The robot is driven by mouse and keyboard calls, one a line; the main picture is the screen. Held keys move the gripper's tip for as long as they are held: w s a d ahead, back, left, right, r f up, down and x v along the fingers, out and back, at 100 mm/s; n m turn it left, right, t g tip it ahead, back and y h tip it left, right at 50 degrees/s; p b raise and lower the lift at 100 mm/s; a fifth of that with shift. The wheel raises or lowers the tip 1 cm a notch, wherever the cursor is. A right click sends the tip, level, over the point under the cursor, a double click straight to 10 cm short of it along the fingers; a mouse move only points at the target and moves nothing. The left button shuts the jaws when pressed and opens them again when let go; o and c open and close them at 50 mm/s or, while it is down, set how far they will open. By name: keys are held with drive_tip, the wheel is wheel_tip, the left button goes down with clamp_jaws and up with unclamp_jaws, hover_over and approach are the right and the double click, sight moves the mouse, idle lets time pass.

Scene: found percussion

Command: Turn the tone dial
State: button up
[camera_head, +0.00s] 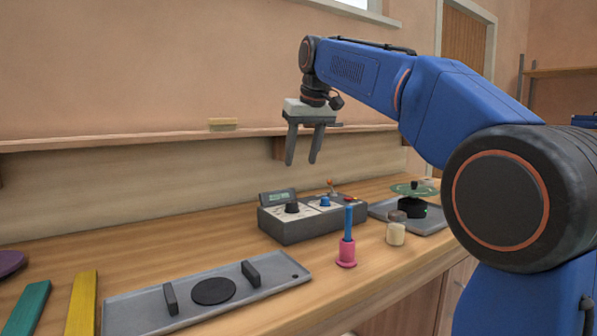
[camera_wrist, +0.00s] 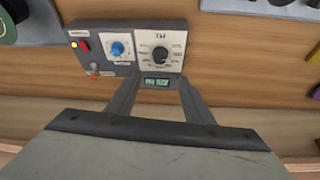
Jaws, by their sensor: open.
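A grey control box (camera_head: 300,231) stands on the bench. It carries a black knob (camera_head: 292,207) on a white scale plate and a blue knob (camera_head: 325,201) on another. In the wrist view the black knob (camera_wrist: 160,53) has a scale around it, and the blue knob (camera_wrist: 117,49) is to its left. The lettering is too small to tell which is the tone dial. A small display (camera_wrist: 157,82) sits beside the black knob. My gripper (camera_head: 301,163) is open and empty, pointing down above the box, clear of both knobs.
A blue-handled tool stands in a pink holder (camera_head: 346,254) before the box, near a small jar (camera_head: 396,235). A grey tray (camera_head: 140,312) lies front left, another tray (camera_head: 430,222) at right. A wall ledge (camera_head: 120,139) runs behind. The box also has a lever (camera_head: 331,185).

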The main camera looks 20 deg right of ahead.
drive_tip(key=shift+v, duration=1.25)
idle(0.7)
